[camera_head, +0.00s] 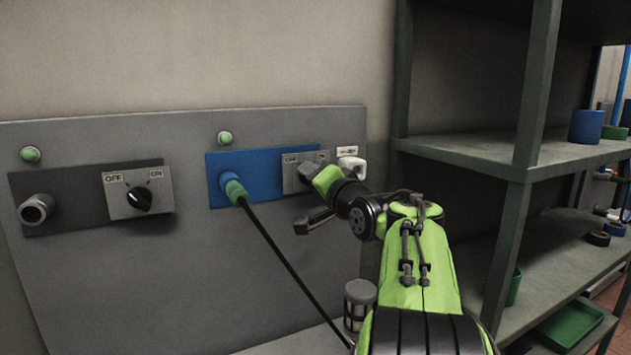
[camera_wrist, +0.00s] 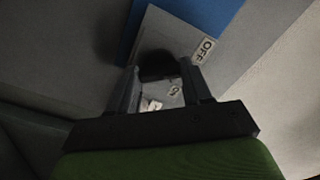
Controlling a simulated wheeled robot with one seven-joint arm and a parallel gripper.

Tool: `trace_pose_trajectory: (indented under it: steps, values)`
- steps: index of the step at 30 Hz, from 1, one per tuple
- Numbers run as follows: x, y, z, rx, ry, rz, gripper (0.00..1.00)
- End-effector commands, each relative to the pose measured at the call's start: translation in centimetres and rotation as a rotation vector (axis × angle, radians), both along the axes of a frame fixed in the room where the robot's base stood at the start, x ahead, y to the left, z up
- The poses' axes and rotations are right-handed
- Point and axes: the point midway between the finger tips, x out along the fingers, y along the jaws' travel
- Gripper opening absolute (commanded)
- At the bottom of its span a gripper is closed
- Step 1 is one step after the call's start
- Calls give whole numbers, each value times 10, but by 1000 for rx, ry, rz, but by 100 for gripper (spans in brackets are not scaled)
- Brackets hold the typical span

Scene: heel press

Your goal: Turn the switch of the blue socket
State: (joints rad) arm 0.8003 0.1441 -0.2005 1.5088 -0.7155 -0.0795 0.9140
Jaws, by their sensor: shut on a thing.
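The blue socket panel (camera_head: 262,168) is on the grey wall board. My gripper (camera_head: 312,196) is at this plate. In the wrist view, my gripper (camera_wrist: 160,72) has its fingers on both sides of the dark switch knob (camera_wrist: 157,62) and is shut on it. OFF and ON labels show on the plate (camera_wrist: 152,25). The knob's pointer direction is not clear.
A dark socket panel (camera_head: 62,187) with its own OFF/ON switch (camera_head: 139,196) is at the left. Green round lamps (camera_head: 225,138) sit above both panels. A white fitting (camera_head: 349,160) is just right of my gripper. A metal shelf (camera_head: 535,150) stands at the right.

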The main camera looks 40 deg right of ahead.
Motion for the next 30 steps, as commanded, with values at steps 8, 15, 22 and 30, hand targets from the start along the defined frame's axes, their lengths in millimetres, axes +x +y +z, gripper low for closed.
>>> trace_pose_trajectory:
  steps: [8, 15, 22, 30]
  values:
    - [0, 0, -2, 1, 5, 0, 72]
    - [0, 0, -1, 2, 2, 0, 74]
    - [-28, 7, 0, 1, 0, -4, 74]
    - [-102, 29, 1, 1, 0, -5, 74]
